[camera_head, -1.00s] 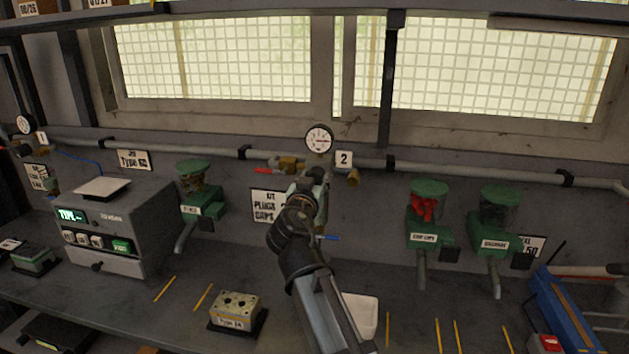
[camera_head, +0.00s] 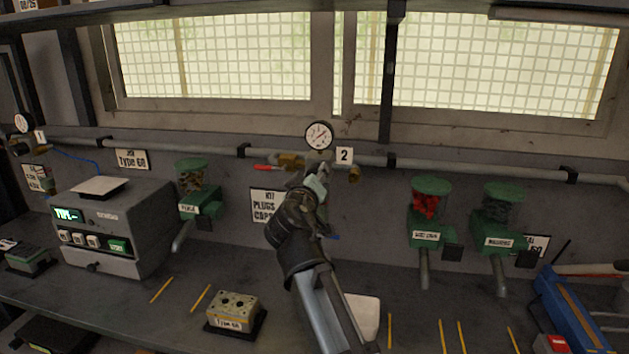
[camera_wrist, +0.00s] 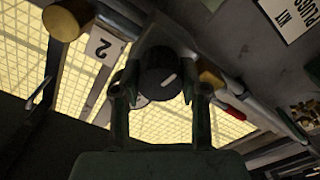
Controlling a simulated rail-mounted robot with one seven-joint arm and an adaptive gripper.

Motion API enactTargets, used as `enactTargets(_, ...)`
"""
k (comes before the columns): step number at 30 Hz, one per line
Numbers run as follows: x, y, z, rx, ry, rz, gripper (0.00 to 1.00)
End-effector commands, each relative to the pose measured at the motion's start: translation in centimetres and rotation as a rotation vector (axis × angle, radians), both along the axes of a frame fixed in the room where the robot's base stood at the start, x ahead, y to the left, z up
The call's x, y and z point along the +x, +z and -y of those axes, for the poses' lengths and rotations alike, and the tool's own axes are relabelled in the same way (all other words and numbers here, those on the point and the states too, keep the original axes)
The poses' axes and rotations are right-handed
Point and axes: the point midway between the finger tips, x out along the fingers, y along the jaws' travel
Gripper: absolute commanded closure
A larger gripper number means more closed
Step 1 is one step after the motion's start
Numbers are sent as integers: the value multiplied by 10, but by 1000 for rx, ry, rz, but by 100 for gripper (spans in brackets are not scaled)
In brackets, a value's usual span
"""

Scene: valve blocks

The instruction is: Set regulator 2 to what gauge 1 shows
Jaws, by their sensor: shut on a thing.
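Gauge 1 (camera_head: 23,122) is a small round dial at the far left of the wall pipe, beside a "1" label; its needle is too small to read. Gauge 2 (camera_head: 319,135) stands on the pipe at centre, left of the "2" label (camera_head: 344,155), its needle slanted. Below it, my gripper (camera_head: 314,176) reaches up to the pipe and hides regulator 2 in the head view. In the wrist view, the black regulator 2 knob (camera_wrist: 160,75), with a white mark, sits between the two fingers of my gripper, which is shut on it.
A red-handled valve (camera_head: 268,168) is on the pipe just left of my gripper. Green dispensers (camera_head: 428,215) hang on both sides. A grey test box (camera_head: 110,225) and a Type 6A block (camera_head: 234,310) stand on the bench. A white tray (camera_head: 362,312) lies beside my arm.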

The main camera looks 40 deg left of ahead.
Motion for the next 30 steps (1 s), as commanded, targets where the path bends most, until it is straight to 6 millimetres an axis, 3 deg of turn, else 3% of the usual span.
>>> enactTargets(18,1,3,0,-522,-1,256,92)
enactTargets(30,1,3,0,-760,-1,373,92)
